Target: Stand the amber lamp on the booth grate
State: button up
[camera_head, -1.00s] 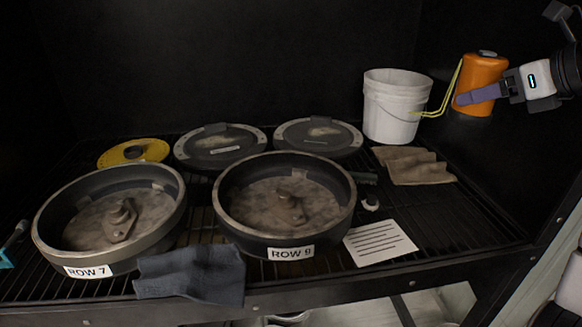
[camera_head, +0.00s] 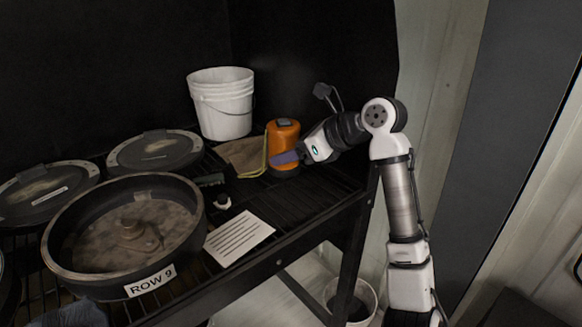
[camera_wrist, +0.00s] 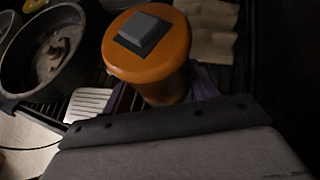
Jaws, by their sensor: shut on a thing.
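The amber lamp (camera_head: 283,143) is an orange cylinder with a dark top piece, upright at the right end of the booth grate (camera_head: 300,203). A yellow cord hangs at its left side. My gripper (camera_head: 287,158) is shut on the lamp's side, coming from the right. In the wrist view the lamp (camera_wrist: 150,45) fills the upper middle, with a grey square on its top and purple fingers (camera_wrist: 160,92) on both sides of its body. The lamp's base looks at or very close to the grate; I cannot tell whether it touches.
A brown cloth (camera_head: 242,155) lies just left of the lamp, with a white bucket (camera_head: 222,105) behind it. A paper card (camera_head: 238,238) and the ROW 9 pan (camera_head: 75,262) are further left. The grate's front edge (camera_head: 265,268) is near. Another bucket (camera_head: 362,303) stands below.

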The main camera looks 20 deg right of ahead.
aim_at(298, 166)
jog(key=shift+f, duration=2.25)
jog(key=shift+f, duration=0.1)
jog(key=o, duration=1.1)
jog(key=shift+f, duration=0.2)
jog(key=shift+c, duration=0.2)
jog(key=shift+r, duration=0.15)
jog(key=shift+s+d+r, duration=0.1)
jog(key=shift+r, duration=0.15)
jog(key=v, duration=0.7)
jog(key=shift+s+b, duration=0.1)
jog(key=shift+b, duration=0.25)
